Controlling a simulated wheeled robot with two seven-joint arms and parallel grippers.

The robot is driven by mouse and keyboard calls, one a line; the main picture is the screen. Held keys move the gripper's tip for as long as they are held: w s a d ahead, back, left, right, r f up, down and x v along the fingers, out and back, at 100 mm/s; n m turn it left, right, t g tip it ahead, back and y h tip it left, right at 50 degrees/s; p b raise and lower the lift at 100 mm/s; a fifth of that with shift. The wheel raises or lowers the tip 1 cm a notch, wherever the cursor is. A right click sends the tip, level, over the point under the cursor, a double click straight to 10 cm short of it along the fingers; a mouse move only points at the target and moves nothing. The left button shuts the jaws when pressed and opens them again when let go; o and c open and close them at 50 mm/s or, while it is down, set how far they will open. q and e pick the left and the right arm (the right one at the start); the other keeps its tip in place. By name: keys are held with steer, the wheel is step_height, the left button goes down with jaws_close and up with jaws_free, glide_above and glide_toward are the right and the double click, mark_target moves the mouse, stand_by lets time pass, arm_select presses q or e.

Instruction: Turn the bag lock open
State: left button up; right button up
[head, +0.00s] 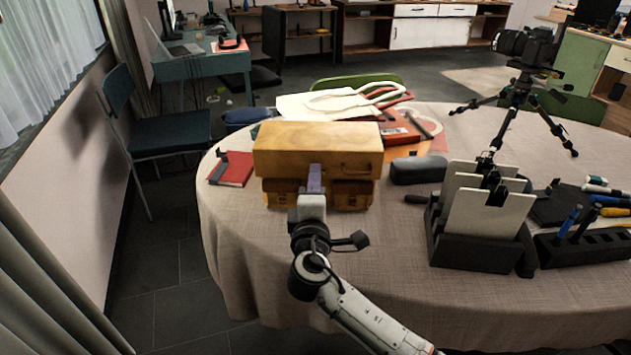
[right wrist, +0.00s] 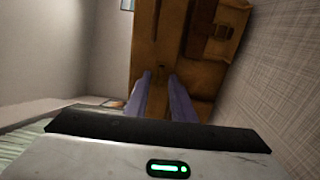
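The bag is a tan-brown box-shaped case (head: 285,150) on the round table, with darker compartments along its lower front. It fills the upper middle of the right wrist view (right wrist: 200,75). My right gripper (head: 315,172) is in front of the bag's middle, its purple fingers pointing at the front face. In the right wrist view the fingers (right wrist: 160,76) are apart, with the bag's brown front showing between them. A darker buckle-like piece (right wrist: 220,42) sits to the right of the fingertips. The lock itself is not clear, and contact cannot be told. My left gripper is not in view.
A red notebook (head: 236,169) lies left of the bag. A grey case (head: 418,170) and a black rack with pale panels (head: 473,252) stand to the right. A tripod with camera (head: 520,90) is behind. The cloth-covered table (head: 390,270) is clear in front.

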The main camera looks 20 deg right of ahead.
steer(key=shift+s, duration=0.15)
steer(key=v, duration=1)
stand_by(0.4)
